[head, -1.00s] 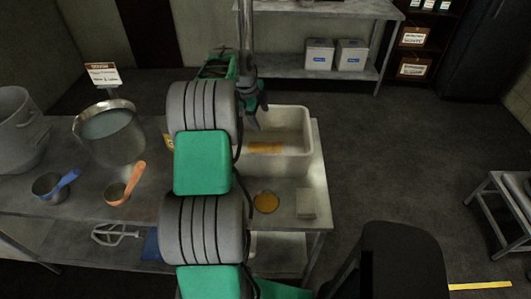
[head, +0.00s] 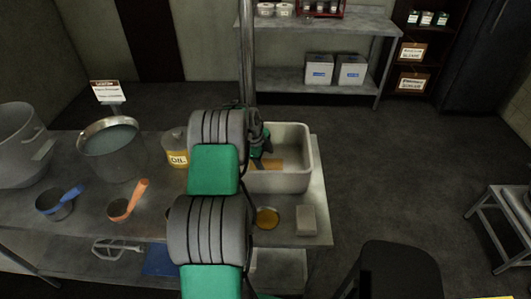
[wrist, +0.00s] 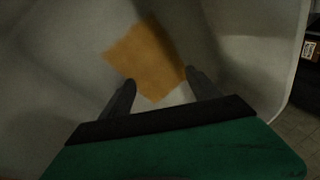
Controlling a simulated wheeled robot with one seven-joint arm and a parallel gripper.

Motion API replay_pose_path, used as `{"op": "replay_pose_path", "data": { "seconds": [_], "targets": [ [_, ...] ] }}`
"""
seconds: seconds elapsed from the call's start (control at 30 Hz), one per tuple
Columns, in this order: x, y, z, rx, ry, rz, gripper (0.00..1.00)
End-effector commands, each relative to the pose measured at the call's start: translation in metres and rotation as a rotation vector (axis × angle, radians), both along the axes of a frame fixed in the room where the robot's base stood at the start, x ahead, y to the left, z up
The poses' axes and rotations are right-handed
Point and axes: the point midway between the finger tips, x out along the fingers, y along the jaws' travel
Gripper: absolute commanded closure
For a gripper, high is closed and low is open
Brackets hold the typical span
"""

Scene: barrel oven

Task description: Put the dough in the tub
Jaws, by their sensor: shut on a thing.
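The pale tub (head: 303,172) stands at the right end of the metal table. Its inner wall also shows in the wrist view (wrist: 225,50). A flat tan-orange patch (wrist: 150,55) lies on the tub's inside; it also shows in the head view (head: 268,165). I cannot tell whether it is dough or oil. My gripper (wrist: 158,78) reaches down into the tub, its two dark fingers apart on either side of the patch's lower part. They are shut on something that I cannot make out. No piece of dough shows clearly.
Left of the tub are an oil can (head: 176,150), a steel pot (head: 108,158), a grey vessel (head: 20,160) and two scoops, blue (head: 55,203) and orange (head: 122,207). In front lie an amber disc (head: 267,218) and a pale block (head: 306,220).

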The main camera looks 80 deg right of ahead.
Motion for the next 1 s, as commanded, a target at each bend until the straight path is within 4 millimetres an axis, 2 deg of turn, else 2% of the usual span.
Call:
{"op": "replay_pose_path", "data": {
  "seconds": [0.2, 0.23, 0.5, 0.83, 1.0],
  "targets": [
    [0.0, -0.002, 0.0, -0.005, 0.0, 0.0, 1.0],
    [0.0, 0.0, -0.003, 0.001, 0.0, 0.001, 0.28],
    [0.0, 0.0, -0.002, 0.001, 0.0, 0.001, 0.07],
    [0.001, 0.001, 0.005, -0.002, 0.0, 0.002, 0.07],
    [0.009, 0.009, 0.038, -0.006, -0.001, 0.004, 0.07]
  ]
}}
